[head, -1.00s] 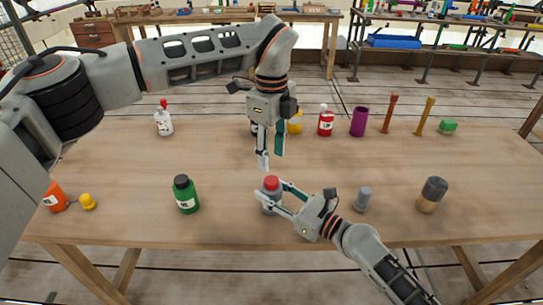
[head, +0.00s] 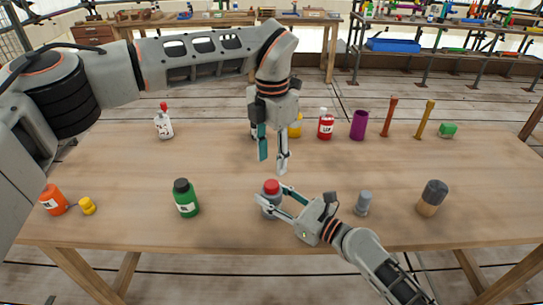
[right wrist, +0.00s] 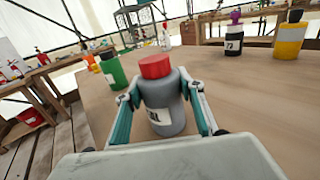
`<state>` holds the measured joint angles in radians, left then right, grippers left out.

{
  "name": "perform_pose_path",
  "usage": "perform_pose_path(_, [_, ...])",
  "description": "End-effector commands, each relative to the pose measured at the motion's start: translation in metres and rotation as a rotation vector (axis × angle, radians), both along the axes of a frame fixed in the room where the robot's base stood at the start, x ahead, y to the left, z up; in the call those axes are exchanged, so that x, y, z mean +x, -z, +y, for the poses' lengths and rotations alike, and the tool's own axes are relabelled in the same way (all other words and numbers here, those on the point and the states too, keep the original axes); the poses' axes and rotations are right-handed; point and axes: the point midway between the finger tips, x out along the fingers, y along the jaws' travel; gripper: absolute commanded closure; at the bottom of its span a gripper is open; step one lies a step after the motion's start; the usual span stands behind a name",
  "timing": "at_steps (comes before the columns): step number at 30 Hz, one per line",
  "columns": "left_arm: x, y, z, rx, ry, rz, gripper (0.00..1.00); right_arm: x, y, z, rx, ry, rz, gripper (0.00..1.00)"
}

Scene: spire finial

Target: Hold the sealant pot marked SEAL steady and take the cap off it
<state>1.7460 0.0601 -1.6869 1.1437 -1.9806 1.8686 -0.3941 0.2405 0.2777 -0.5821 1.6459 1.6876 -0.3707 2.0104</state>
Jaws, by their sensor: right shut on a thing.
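The sealant pot (head: 269,209) is a grey bottle with a red cap (head: 271,186), upright near the table's front edge. In the right wrist view the grey pot (right wrist: 170,97) shows part of its white label, turned partly away, and the red cap (right wrist: 155,67) is on its top. My right gripper (head: 271,196) is shut on the pot's body, one finger on each side. My left gripper (head: 273,165) points down above and behind the pot, its fingers apart with nothing visible between them. It is clear of the cap.
A green bottle (head: 186,199) stands left of the pot, with an orange bottle (head: 54,200) and yellow piece (head: 87,206) farther left. A grey cylinder (head: 363,202) and a dark-topped jar (head: 432,198) stand right. Several bottles, including a red one (head: 325,125), stand at the back.

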Motion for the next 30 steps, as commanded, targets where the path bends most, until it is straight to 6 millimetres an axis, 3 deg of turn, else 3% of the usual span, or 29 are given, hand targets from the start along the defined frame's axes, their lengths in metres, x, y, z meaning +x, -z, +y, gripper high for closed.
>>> perform_pose_path(21, [0.0005,-0.0006,0.0002,-0.001,1.328,0.001,0.60,0.0001,-0.0003,-0.0001,0.000,0.000,0.000,1.00])
perform_pose_path(30, [0.0005,-0.0002,0.0004,-0.001,1.760,0.001,0.60,0.0001,-0.0003,0.0000,0.000,0.000,0.000,1.00])
